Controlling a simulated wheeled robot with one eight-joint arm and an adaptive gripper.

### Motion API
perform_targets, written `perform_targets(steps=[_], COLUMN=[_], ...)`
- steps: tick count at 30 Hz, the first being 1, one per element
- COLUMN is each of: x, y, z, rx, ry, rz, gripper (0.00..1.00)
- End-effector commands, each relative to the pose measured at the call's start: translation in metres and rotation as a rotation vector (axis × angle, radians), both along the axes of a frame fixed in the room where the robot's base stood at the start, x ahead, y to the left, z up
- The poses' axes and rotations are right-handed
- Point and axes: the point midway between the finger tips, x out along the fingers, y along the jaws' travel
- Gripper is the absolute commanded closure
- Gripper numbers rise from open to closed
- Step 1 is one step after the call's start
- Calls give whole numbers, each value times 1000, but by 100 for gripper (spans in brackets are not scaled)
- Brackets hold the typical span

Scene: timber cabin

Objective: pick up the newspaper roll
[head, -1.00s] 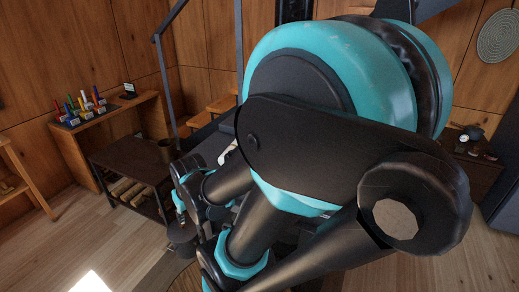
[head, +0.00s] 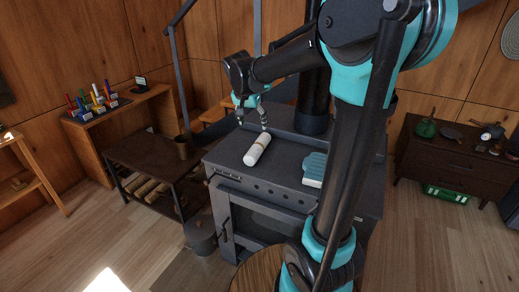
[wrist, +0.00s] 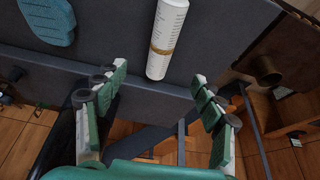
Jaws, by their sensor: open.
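The newspaper roll (head: 257,149) is a white cylinder with a tan band, lying on the dark stove top (head: 222,157). In the wrist view the roll (wrist: 170,30) is at the top centre, its near end close to the stove edge. My gripper (head: 252,124) is at the roll's far end in the head view. It is open and empty. In the wrist view its two fingers (wrist: 153,88) are spread wide, with the roll beyond the tips and nearer the right finger. I cannot tell the exact height of the fingertips above the stove.
A teal oven mitt or pad (head: 314,169) lies on the stove right of the roll; it also shows in the wrist view (wrist: 48,18). A black stovepipe (head: 313,100) rises behind. A low table with a pot (head: 183,147) stands to the left. A bucket (head: 200,236) is on the floor.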

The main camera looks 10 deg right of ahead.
Motion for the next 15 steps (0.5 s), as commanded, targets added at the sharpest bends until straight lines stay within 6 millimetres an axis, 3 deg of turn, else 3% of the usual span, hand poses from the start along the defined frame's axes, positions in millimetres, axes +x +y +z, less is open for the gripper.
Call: perform_targets(steps=[15], x=[32], y=[-19], z=[-88], rx=[0], ry=[-1], rz=[-4], gripper=[31])
